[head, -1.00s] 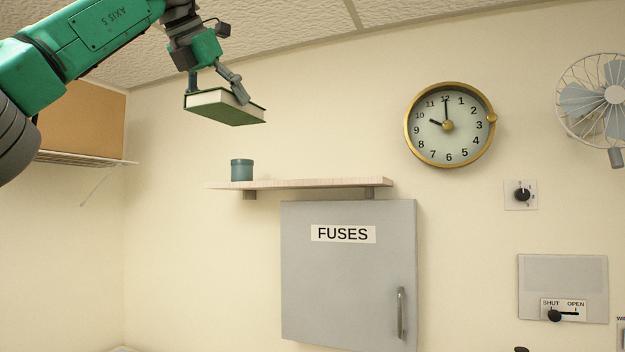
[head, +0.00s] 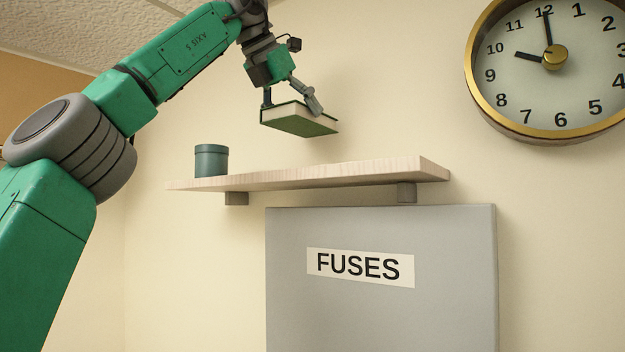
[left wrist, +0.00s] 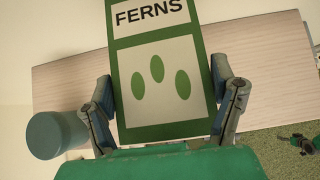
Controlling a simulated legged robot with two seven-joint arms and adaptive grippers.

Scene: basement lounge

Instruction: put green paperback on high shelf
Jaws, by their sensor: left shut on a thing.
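The green paperback (head: 300,122) is held flat in the air above the high shelf (head: 330,177), apart from it. My left gripper (head: 290,102) is shut on the book, with its fingers at the book's two side edges. In the left wrist view the green cover (left wrist: 160,80) reads FERNS and shows leaf shapes, and my left gripper (left wrist: 165,105) has a finger on each side. The pale wooden shelf (left wrist: 75,82) lies below the book there.
A teal canister (head: 211,160) stands at the shelf's left end; it also shows in the left wrist view (left wrist: 55,135). The shelf right of it is clear. A grey fuse cabinet (head: 380,310) is below, and a round wall clock (head: 552,90) hangs at the right.

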